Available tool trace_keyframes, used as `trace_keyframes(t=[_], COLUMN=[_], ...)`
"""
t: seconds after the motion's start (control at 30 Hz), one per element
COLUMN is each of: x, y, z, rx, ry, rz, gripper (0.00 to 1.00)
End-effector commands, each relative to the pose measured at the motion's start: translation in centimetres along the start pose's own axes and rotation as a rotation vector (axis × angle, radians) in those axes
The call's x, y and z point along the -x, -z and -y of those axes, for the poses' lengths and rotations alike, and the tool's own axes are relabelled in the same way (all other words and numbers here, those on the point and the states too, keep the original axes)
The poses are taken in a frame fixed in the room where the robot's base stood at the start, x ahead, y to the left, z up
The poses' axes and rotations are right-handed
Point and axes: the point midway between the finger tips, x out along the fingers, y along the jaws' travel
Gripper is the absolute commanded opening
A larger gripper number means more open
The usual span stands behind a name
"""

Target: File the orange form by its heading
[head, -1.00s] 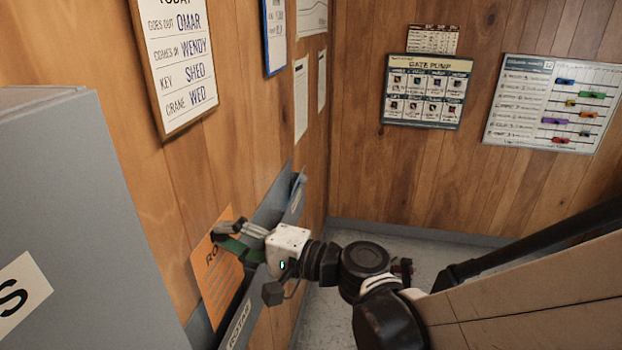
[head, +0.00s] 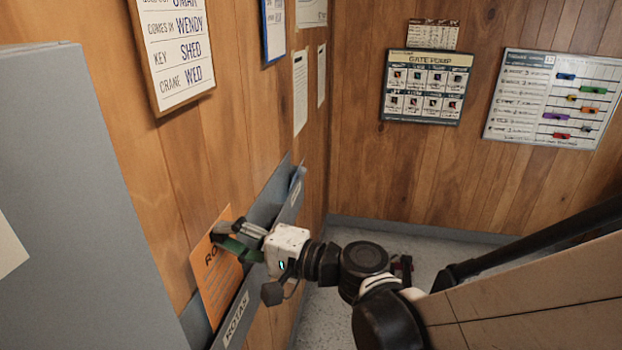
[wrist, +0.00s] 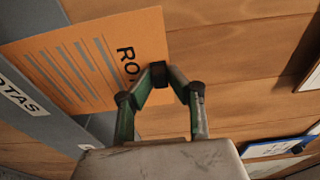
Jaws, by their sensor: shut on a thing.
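The orange form (head: 211,283) is upright against the left wall, its heading starting "RO" and the rest covered by my gripper. My gripper (head: 219,232) is shut on its edge near the heading. In the wrist view the form (wrist: 93,65) shows printed grey lines, and my gripper's fingertips (wrist: 158,76) meet at its edge. A grey wall pocket labelled ROTAS (head: 236,320) is at the form's lower end, and its label also shows in the wrist view (wrist: 22,97). The form's lower end seems to be behind the pocket's front; I cannot tell how deep.
Another grey pocket (head: 291,203) is further along the wall, its label too small to read. A grey cabinet (head: 85,180) stands close at left. A TODAY-type notice board (head: 177,50) and papers hang above. A GATE PUMP board (head: 425,87) and a slider chart (head: 549,98) hang on the far wall.

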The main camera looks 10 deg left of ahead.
Motion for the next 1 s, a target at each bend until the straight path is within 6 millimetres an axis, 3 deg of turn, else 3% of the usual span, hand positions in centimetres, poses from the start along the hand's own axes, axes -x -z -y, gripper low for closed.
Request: trace_keyframes(t=[0.43, 1.0], x=[0.0, 0.0], y=[0.0, 0.0], z=[-0.4, -3.2], rx=[0.0, 0.0], ry=[0.0, 0.0], rz=[0.0, 0.0], gripper=[0.0, 0.0])
